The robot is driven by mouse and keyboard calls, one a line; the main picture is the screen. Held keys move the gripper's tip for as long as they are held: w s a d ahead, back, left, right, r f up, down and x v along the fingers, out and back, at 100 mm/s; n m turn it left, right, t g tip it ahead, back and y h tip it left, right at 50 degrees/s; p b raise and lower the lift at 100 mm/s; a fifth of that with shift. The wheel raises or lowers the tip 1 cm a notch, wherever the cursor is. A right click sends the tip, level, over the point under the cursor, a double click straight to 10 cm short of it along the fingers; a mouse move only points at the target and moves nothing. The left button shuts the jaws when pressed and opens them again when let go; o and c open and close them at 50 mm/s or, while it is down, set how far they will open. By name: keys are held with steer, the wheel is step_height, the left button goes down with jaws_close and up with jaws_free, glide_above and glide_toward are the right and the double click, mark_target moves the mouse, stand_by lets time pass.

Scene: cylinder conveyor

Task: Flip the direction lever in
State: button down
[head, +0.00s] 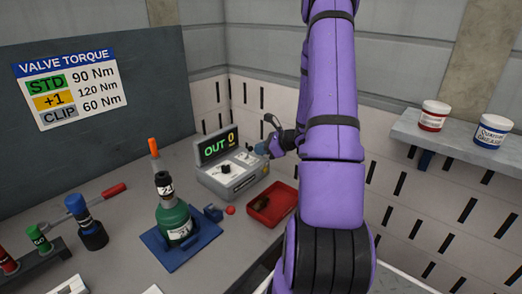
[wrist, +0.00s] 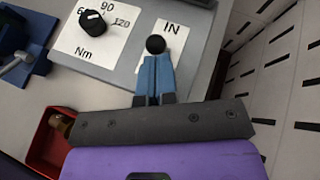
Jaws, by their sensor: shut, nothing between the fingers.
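The grey control box (head: 232,172) stands at the back of the bench, and its green display (head: 214,147) reads OUT. The direction lever's black ball knob (wrist: 155,44) shows in the wrist view, just below the IN label (wrist: 172,27). Its shaft is not clear. My gripper (wrist: 155,62) is shut and empty, its blue fingertips right at the near side of the knob; I cannot tell if they touch it. In the head view my gripper (head: 262,148) is at the right side of the box.
A black torque dial (wrist: 92,22) is left of the lever on the same panel. A red tray (head: 272,204) lies in front of the box. A green bottle-shaped tool (head: 174,222) stands on a blue base to the left. A slotted wall (wrist: 290,90) is close on the right.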

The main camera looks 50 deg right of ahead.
mark_target(250, 157)
steer(key=shift+w+r+g, duration=0.35)
steer(key=shift+g, duration=0.25)
steer(key=shift+w+r+m+g, duration=0.3)
steer(key=shift+w+g, duration=0.1)
steer(key=shift+g, duration=0.3)
steer(key=shift+w+r+g+h, duration=0.3)
steer(key=shift+w+g, duration=0.45)
steer(key=shift+g, duration=0.35)
steer(key=shift+w+r+m+g, duration=0.15)
steer(key=shift+w+m+g, duration=0.15)
steer(key=shift+w+g, duration=0.6)
steer(key=shift+w, duration=0.25)
steer(key=shift+r, duration=0.25)
steer(key=shift+r, duration=0.6)
